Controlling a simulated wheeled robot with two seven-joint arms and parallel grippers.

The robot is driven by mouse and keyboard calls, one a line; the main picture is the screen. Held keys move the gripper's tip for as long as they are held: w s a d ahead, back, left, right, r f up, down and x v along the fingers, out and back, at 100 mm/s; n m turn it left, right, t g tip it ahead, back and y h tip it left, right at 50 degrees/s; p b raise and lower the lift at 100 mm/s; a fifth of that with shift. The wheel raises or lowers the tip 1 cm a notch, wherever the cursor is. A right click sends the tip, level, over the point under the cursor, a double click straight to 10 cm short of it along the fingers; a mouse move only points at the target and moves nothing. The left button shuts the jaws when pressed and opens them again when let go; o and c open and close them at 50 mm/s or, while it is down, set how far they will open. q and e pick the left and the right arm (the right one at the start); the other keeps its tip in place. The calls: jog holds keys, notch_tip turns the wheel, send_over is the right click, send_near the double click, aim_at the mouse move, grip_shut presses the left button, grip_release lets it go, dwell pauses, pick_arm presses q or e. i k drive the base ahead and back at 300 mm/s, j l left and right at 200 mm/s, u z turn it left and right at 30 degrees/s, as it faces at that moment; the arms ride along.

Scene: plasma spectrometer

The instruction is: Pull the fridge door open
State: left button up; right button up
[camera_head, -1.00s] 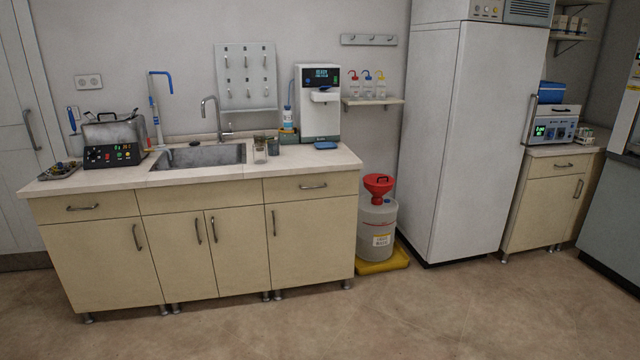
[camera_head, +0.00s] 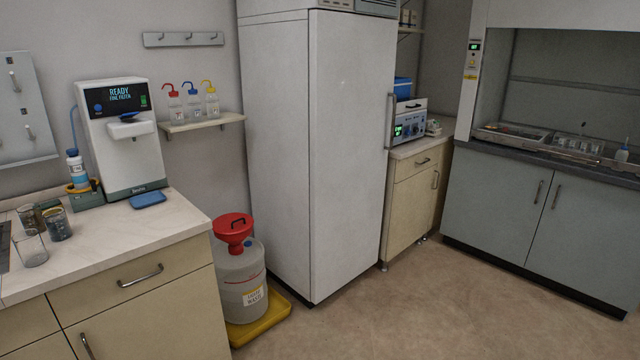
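The fridge (camera_head: 277,150) is a tall white cabinet in the middle of the head view. Its door (camera_head: 350,150) faces right and appears shut. A grey vertical handle (camera_head: 391,120) runs along the door's right edge. The fridge's lower corner stands on the floor, and its top part is cut off by the frame's upper edge. Neither of my grippers is in view.
A waste container (camera_head: 240,282) with a red funnel stands on a yellow tray (camera_head: 268,326) left of the fridge. A sink counter (camera_head: 165,225) is at left. A beige cabinet (camera_head: 410,203) and a fume hood (camera_head: 540,215) stand right. Floor (camera_head: 430,310) before the fridge is clear.

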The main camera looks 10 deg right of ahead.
aim_at(353, 57)
jog(key=i+l+z, duration=0.3)
jog(key=i+z, duration=0.65)
jog(key=i+j+z, duration=0.15)
jog(key=i+z, duration=0.35)
jog(key=i, duration=0.15)
